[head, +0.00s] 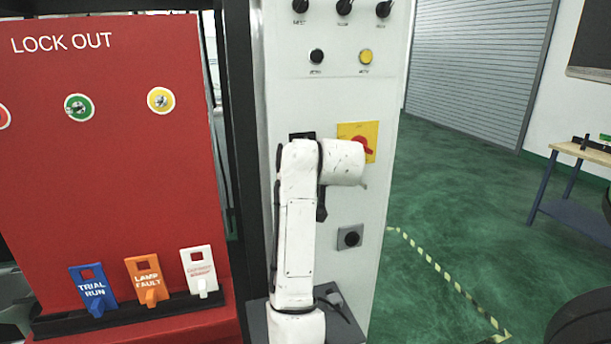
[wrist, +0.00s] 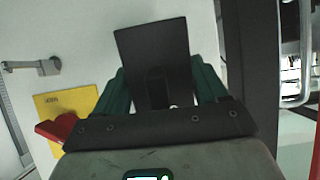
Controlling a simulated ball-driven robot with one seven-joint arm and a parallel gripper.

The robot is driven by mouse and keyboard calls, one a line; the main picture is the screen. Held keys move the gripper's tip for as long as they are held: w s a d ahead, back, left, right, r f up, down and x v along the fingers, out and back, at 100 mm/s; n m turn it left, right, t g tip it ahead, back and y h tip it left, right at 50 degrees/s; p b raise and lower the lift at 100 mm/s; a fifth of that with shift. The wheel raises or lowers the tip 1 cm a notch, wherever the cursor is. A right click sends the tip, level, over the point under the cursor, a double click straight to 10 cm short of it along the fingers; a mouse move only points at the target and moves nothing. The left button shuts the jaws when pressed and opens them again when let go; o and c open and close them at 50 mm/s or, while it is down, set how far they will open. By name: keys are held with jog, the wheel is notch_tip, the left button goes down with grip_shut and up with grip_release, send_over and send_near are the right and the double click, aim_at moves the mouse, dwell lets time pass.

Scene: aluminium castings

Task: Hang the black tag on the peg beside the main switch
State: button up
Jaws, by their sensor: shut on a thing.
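My gripper (wrist: 158,98) is shut on the black tag (wrist: 152,45), which stands between its two green fingers in the wrist view. The tag is a flat dark plate, with a slot-like mark near the fingers. The main switch is a red knob (head: 362,146) on a yellow plate (head: 371,131), just right of my wrist in the head view. The yellow plate (wrist: 66,102) and red knob (wrist: 56,127) are at the left in the wrist view. My arm hides the gripper in the head view. I cannot make out the peg; the tag or arm may cover it.
The red lockout board (head: 120,190) holds blue, orange and white tags. Green floor (head: 450,200) lies open at right.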

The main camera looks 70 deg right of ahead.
dwell(0.3)
jog(key=o, duration=1.1)
jog(key=b+v, duration=0.1)
jog(key=v, duration=0.9)
jog(key=shift+s+a+r, duration=0.15)
jog(key=shift+s+a, duration=0.05)
jog(key=shift+a, duration=0.1)
